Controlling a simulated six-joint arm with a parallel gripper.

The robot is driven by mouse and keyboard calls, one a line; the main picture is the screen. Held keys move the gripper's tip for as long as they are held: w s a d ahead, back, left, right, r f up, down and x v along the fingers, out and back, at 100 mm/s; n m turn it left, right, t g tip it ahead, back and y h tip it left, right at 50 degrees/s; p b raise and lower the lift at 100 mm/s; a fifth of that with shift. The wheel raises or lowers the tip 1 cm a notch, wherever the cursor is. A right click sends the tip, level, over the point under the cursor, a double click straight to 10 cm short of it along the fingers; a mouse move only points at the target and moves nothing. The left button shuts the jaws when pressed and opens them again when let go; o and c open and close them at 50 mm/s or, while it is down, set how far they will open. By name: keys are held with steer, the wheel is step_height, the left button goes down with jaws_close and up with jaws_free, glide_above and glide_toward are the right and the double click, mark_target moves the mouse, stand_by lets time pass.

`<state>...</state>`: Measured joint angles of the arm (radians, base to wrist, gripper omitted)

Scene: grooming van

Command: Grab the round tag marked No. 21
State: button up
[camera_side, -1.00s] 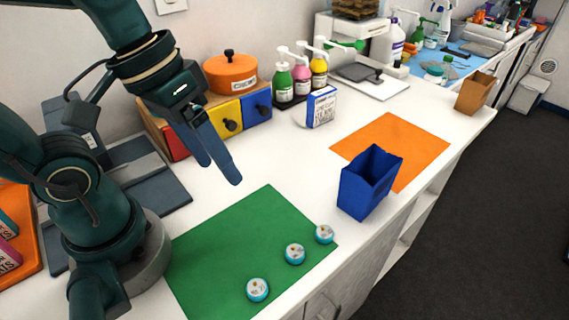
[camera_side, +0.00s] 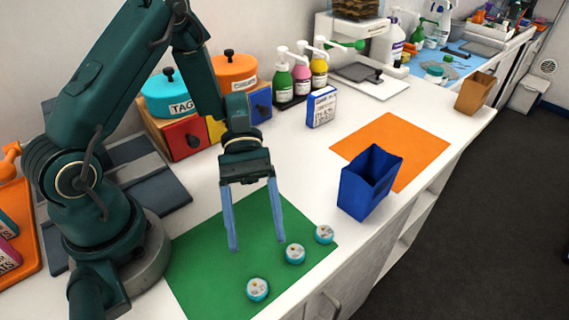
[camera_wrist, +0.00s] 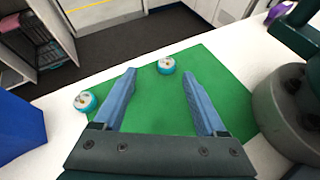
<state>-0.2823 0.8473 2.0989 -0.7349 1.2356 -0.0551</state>
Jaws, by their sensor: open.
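Three small round tags with teal rims and pale printed faces lie along the front right edge of the green mat: a near one (camera_side: 257,289), a middle one (camera_side: 294,254) and a far one (camera_side: 324,234). Their numbers are too small to read, so I cannot tell which is No. 21. My gripper (camera_side: 257,244) is open and empty above the mat, fingers pointing down. In the wrist view one tag (camera_wrist: 166,66) shows ahead between the fingertips, and another (camera_wrist: 85,101) lies left of the left finger. The third tag does not show there.
The green mat (camera_side: 215,270) lies on the white counter. A blue open bin (camera_side: 362,190) stands right of the tags, in front of an orange mat (camera_side: 405,140). Drawers, lidded pots, pump bottles and a small box (camera_side: 321,107) line the back.

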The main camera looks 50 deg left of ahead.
mark_target(256, 285)
steer(key=shift+s+d+f+n+g+h, duration=0.1)
steer(key=shift+s+f+n+g+h, duration=0.2)
steer(key=shift+s+f+n, duration=0.5)
steer(key=shift+x, duration=2.4)
steer(key=shift+w+f+m, duration=0.15)
steer(key=shift+f+m, duration=0.05)
steer(key=shift+m, duration=0.1)
jaws_close()
